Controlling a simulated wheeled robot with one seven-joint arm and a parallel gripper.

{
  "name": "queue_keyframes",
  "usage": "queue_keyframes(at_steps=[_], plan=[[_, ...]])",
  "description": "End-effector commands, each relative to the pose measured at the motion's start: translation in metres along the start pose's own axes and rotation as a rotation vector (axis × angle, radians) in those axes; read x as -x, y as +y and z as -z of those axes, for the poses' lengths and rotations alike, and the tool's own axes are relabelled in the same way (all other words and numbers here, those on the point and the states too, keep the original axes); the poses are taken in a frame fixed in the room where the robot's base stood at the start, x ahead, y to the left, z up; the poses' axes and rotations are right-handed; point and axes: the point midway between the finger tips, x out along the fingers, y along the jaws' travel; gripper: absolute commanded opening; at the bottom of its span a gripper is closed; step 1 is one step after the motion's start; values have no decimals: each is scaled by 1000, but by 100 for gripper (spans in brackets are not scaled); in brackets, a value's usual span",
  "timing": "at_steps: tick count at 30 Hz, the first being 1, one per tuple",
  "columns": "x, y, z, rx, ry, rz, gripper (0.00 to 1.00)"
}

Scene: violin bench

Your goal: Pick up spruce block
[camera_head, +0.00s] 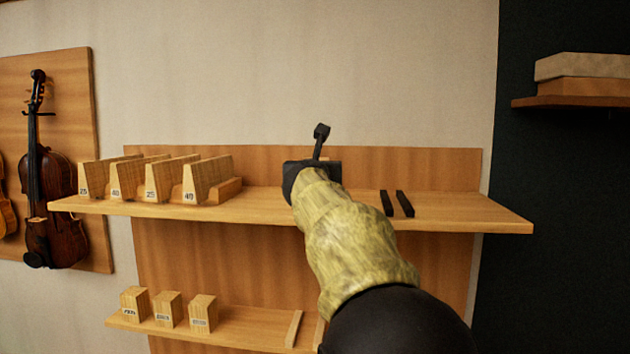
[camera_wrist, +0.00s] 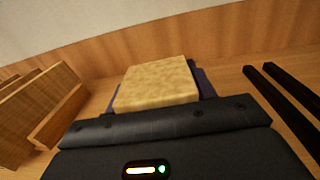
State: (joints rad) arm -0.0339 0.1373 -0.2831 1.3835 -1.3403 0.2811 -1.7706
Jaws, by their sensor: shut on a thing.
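In the wrist view, the spruce block (camera_wrist: 155,80), pale with a mottled top, sits between the dark fingers of my gripper (camera_wrist: 160,88). The gripper is shut on it. A dark finger shows along its right side and a sliver along its left. In the head view, my gripper (camera_head: 313,175) is over the middle of the upper shelf (camera_head: 275,205), and the block is hidden behind it and my arm. I cannot tell whether the block touches the shelf.
Several labelled wood wedges (camera_head: 205,180) stand left on the upper shelf. Two black strips (camera_head: 397,204) lie to my gripper's right. Small labelled blocks (camera_head: 168,309) stand on the lower shelf (camera_head: 250,330). A violin (camera_head: 50,195) hangs at far left. A backboard rises close behind the upper shelf.

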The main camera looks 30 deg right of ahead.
Motion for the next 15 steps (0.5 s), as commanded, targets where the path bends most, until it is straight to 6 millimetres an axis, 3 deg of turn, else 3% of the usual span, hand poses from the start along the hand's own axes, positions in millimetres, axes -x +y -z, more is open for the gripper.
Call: queue_keyframes(at_steps=[8, 15], plan=[[0, 0, -6, -1, -1, 0, 28], [0, 0, -36, -2, -2, 1, 28]])
